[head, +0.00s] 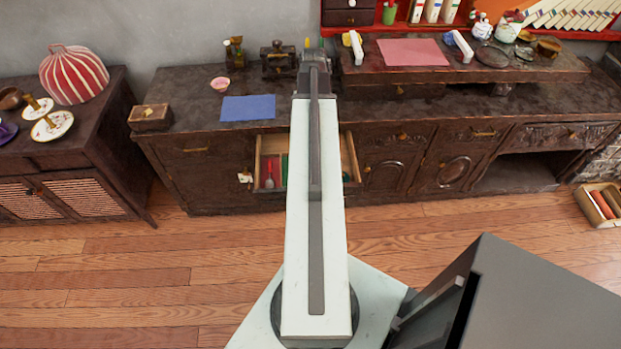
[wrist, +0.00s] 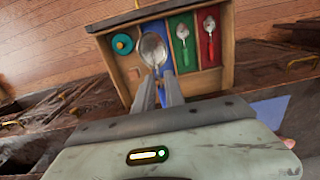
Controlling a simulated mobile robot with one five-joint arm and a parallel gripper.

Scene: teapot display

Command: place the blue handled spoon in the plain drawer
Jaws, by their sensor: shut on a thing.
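In the wrist view my gripper (wrist: 160,90) is shut on the blue handled spoon, whose silver bowl (wrist: 153,48) points toward the drawer's front. A little blue shows by the fingertips; most of the handle is hidden. The spoon appears over the open drawer (wrist: 229,45), at the blue-lined section (wrist: 155,27) beside the plain wooden section (wrist: 131,72). I cannot tell its exact height. A round teal thing (wrist: 122,43) lies in the plain section. In the head view the drawer (head: 349,155) is partly hidden by my arm, and my gripper is hidden.
The green section holds a spoon (wrist: 183,33), and the red section holds another spoon (wrist: 209,24). Thin wooden dividers separate the sections. On the counter (head: 190,105) lie a blue mat (head: 248,108) and a small bowl (head: 220,84). The floor before the drawer's left side is clear.

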